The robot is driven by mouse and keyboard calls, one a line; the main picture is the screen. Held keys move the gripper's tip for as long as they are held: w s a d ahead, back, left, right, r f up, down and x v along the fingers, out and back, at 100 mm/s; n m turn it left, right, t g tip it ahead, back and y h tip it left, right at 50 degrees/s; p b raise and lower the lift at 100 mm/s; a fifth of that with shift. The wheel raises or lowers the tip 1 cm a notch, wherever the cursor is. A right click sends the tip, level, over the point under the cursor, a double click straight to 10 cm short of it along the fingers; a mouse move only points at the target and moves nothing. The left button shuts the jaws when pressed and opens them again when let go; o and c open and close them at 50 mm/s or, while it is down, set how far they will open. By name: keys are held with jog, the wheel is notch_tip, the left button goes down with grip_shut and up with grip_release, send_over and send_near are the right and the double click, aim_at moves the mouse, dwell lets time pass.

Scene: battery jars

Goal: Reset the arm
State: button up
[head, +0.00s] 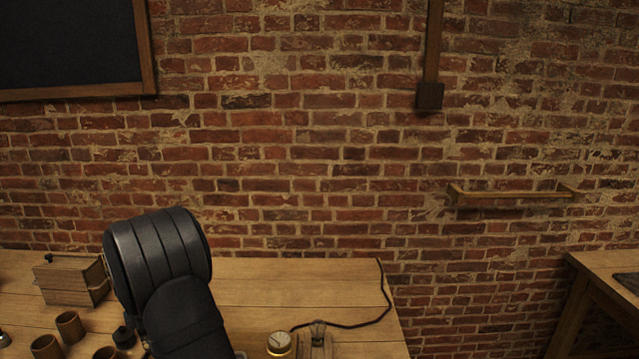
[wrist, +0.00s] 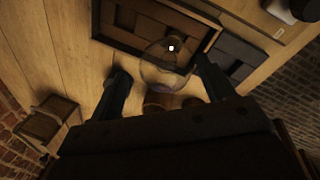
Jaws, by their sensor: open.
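My gripper (wrist: 161,72) shows in the wrist view with its two dark fingers spread wide apart. A clear round glass jar (wrist: 165,72) appears between and beyond the fingertips, with a gap on the left side. I cannot tell how far below the fingers it is. In the head view my black arm rises at the left of the bench, and the gripper itself cannot be made out there.
A wooden bench (head: 290,285) carries a wooden box (head: 72,280), wooden cups (head: 70,327), a round brass gauge (head: 279,342) and a black cable (head: 386,292). The wrist view shows a dark framed tray (wrist: 104,38). A brick wall stands behind; another table (head: 600,265) is right.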

jog(key=w+d+r, duration=0.2)
jog(key=d+r, duration=0.5)
jog(key=d, duration=0.5)
jog(key=s+d+r+m, duration=0.1)
jog(key=s+d+m, duration=0.1)
jog(key=d, duration=0.8)
jog(key=s+d+r+m, duration=0.1)
jog(key=d+m, duration=0.1)
jog(key=d, duration=0.9)
jog(key=shift+h, duration=0.4)
jog(key=a+f, duration=0.2)
jog(key=a, duration=0.2)
jog(key=a+f, duration=0.3)
jog(key=w+a+f, duration=0.1)
jog(key=a+f, duration=0.2)
jog(key=a, duration=0.1)
jog(key=shift+a, duration=0.35)
jog(key=shift+w+f, duration=0.1)
jog(key=shift+f, duration=0.25)
